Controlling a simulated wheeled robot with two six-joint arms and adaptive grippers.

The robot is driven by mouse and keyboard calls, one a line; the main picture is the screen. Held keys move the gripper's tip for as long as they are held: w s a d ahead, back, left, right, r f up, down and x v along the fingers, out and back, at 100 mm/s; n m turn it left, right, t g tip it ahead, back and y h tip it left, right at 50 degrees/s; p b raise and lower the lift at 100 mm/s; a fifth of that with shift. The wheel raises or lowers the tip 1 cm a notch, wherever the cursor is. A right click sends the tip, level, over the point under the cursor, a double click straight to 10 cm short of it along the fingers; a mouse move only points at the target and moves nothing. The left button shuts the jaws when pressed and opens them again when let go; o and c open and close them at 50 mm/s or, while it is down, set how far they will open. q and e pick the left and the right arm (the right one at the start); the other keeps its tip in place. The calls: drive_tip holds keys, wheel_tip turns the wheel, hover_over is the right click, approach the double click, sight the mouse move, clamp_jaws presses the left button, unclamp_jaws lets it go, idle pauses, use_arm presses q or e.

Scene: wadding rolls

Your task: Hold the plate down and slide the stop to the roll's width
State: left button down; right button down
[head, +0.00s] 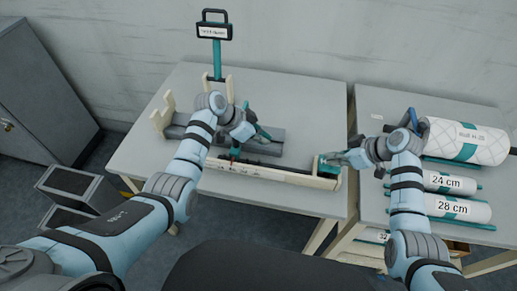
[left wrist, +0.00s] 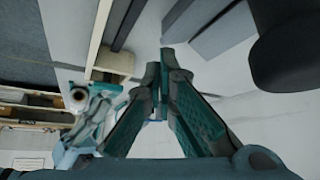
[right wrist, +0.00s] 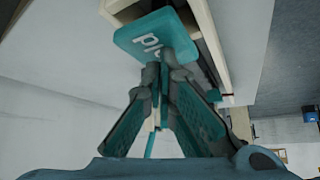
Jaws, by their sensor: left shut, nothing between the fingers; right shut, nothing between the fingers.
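A teal plate (head: 325,165) with partly readable lettering sits at the right end of a wooden rail (head: 270,176) with a dark channel. The plate also shows in the right wrist view (right wrist: 150,38). My right gripper (head: 335,159) is shut, its tips at the plate's edge; I cannot tell whether they press on it. A small teal and red piece (head: 235,154), perhaps the stop, sits near the rail's left part. My left gripper (head: 264,134) is shut and empty, above the grey bed (head: 270,147) behind the rail; its shut tips show in the left wrist view (left wrist: 166,52).
The right table holds a large quilted white roll (head: 490,146) and rolls marked 24 cm (head: 436,182) and 28 cm (head: 480,211). A sign on a teal post (head: 216,62) stands behind the wooden frame. The left table's front (head: 265,195) is clear.

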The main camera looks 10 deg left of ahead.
idle(0.3)
drive_tip(key=shift+w+r, duration=0.1)
drive_tip(key=shift+r, duration=1.85)
wheel_tip(320, 180, up, 4)
wheel_tip(320, 180, up, 9)
drive_tip(key=p, duration=0.8)
drive_tip(key=shift+f+p, duration=0.15)
drive_tip(key=shift+p, duration=0.25)
